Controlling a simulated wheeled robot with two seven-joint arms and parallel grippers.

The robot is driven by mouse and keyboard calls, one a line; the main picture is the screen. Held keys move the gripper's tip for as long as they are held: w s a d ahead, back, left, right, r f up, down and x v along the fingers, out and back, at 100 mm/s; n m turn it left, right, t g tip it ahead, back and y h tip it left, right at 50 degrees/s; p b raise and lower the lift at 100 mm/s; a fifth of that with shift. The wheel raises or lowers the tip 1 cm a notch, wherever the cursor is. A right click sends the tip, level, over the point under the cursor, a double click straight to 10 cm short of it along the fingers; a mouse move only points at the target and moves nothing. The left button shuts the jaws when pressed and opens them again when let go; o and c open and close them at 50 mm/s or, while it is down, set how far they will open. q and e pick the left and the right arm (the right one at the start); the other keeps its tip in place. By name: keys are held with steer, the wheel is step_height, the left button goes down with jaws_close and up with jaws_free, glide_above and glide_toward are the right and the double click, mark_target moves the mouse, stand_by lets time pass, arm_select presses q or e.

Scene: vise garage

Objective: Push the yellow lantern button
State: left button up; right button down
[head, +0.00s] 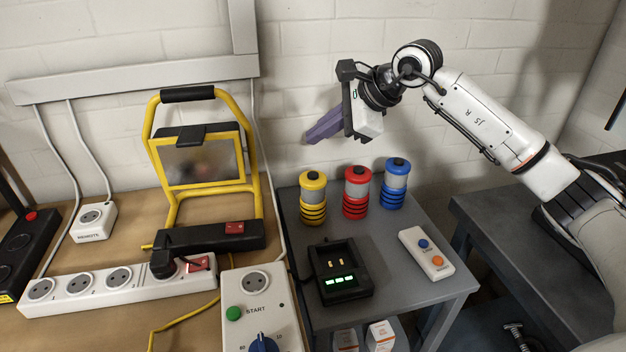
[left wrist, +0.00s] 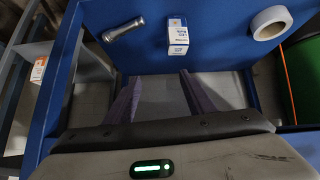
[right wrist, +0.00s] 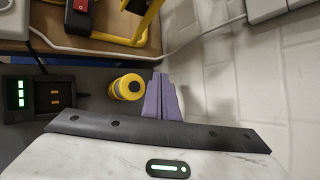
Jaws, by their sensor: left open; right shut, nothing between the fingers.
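The yellow lantern (head: 313,208) stands upright at the back left of the grey table, with a black button (head: 313,175) on top. It also shows in the right wrist view (right wrist: 124,90), just left of the fingertips. My right gripper (head: 312,137) is shut and empty, its purple fingers above the yellow lantern and apart from it, pointing down and left. A red lantern (head: 357,193) and a blue lantern (head: 395,184) stand to its right. My left gripper (left wrist: 160,85) is open and empty in the left wrist view, and is outside the head view.
A charger (head: 340,272) and a two-button remote (head: 426,254) lie in front of the lanterns. A yellow work light (head: 204,165) and a power strip (head: 105,287) stand left. The left wrist view shows a flashlight (left wrist: 124,29), a small box (left wrist: 178,37) and a tape roll (left wrist: 270,23).

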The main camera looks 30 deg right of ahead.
steer(key=b, duration=0.3)
glide_above(313, 175)
steer(key=f, duration=0.3)
steer(key=s+f, duration=0.1)
steer(key=f, duration=0.1)
steer(key=shift+d+f, duration=0.15)
steer(key=shift+d, duration=0.25)
steer(key=shift+f+b, duration=0.35)
steer(key=shift+b, duration=0.05)
arm_select(q)
steer(key=shift+w+d+f, duration=0.35)
steer(key=shift+d+f, duration=0.05)
steer(key=shift+f, duration=0.1)
steer(key=shift+w+d+f, duration=0.3)
steer(key=shift+d+f, duration=0.05)
steer(key=shift+f, duration=0.15)
steer(key=shift+s, duration=0.2)
steer(key=shift+f, duration=0.15)
steer(key=shift+w+f+b, duration=0.1)
steer(key=shift+f+b, duration=0.15)
steer(key=shift+b, duration=0.05)
arm_select(e)
steer(key=shift+f, duration=0.4)
